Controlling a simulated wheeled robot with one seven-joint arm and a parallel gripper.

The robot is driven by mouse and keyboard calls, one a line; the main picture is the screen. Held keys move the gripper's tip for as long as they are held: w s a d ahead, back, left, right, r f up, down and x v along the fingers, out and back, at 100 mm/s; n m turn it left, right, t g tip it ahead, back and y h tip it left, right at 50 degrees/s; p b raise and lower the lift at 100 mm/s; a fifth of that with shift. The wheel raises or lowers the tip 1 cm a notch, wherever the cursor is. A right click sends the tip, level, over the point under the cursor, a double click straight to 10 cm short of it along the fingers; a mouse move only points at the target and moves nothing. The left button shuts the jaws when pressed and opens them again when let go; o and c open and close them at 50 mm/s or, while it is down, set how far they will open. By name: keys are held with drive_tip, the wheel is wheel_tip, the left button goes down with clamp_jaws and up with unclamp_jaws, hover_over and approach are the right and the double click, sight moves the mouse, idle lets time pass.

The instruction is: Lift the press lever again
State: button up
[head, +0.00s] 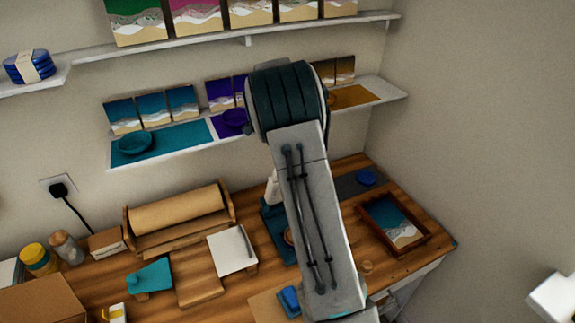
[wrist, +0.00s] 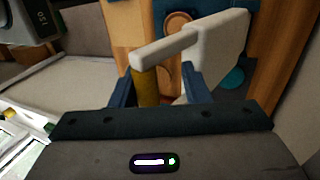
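The press lever (wrist: 165,48) shows in the wrist view as a pale bar running from the white press column (wrist: 222,42) to an ochre grip (wrist: 146,86) at its end. My gripper (wrist: 160,88) has its two blue fingers on either side of this grip. The grip is close to the left finger, and a gap shows between it and the right finger. The press's blue base with a round wooden piece (wrist: 178,22) lies beyond the lever. In the head view, the teal press (head: 274,225) is partly hidden behind my arm, and my gripper is hidden.
A framed wave picture (head: 393,226) lies on the wooden bench right of my arm. A paper roll (head: 178,212), white sheet (head: 231,249) and teal piece (head: 150,278) are to the left. A blue item (head: 290,299) is close beside my arm. Shelves run along the wall behind.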

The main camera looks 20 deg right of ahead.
drive_tip(key=shift+d+r, duration=0.2)
drive_tip(key=shift+r, duration=0.1)
drive_tip(key=shift+s+r, duration=0.15)
drive_tip(key=shift+r, duration=0.1)
drive_tip(key=b+v, duration=0.1)
drive_tip(key=v, duration=1.2)
drive_tip(key=shift+b, duration=0.35)
drive_tip(key=shift+r, duration=0.15)
